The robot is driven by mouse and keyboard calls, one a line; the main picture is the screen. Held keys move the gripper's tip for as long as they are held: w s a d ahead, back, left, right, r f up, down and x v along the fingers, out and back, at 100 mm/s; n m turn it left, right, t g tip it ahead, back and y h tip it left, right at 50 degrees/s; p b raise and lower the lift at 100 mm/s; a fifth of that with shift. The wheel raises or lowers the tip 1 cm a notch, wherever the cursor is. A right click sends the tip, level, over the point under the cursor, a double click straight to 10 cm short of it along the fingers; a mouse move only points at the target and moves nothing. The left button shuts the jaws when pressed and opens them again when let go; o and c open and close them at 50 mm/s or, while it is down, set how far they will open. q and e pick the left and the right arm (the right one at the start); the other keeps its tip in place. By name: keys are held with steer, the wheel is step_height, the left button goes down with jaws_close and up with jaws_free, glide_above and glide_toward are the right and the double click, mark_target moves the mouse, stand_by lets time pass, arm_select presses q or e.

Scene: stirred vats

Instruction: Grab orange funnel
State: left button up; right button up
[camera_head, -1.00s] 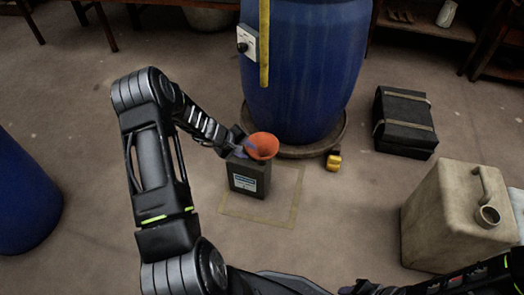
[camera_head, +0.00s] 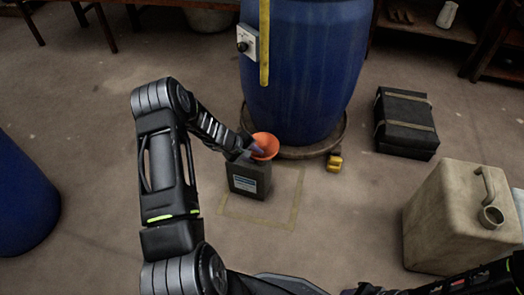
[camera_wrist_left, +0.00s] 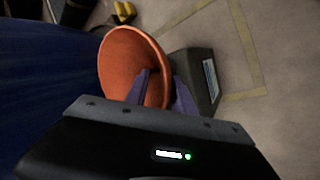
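The orange funnel (camera_head: 266,143) sits at the top of a dark grey canister (camera_head: 246,181) with a pale label, in front of the blue vat. My left gripper (camera_head: 252,152) is at the funnel's near left side. In the left wrist view, the funnel (camera_wrist_left: 122,62) shows its wide mouth. The purple fingers of the left gripper (camera_wrist_left: 163,92) are apart, one over the funnel's inside and one outside its rim. I cannot tell whether they touch it. My right arm shows at the bottom right; its fingertips cannot be made out.
The blue vat (camera_head: 303,70) stands in a round tray (camera_head: 318,147) close behind the funnel. A small yellow object (camera_head: 334,162) lies near the tray. A beige jerrycan (camera_head: 450,225) and black case (camera_head: 405,122) stand to the right. Floor left of the canister is clear.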

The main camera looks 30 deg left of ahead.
arm_select(q)
steer(key=shift+c, duration=0.2)
jaws_close()
stand_by(0.5)
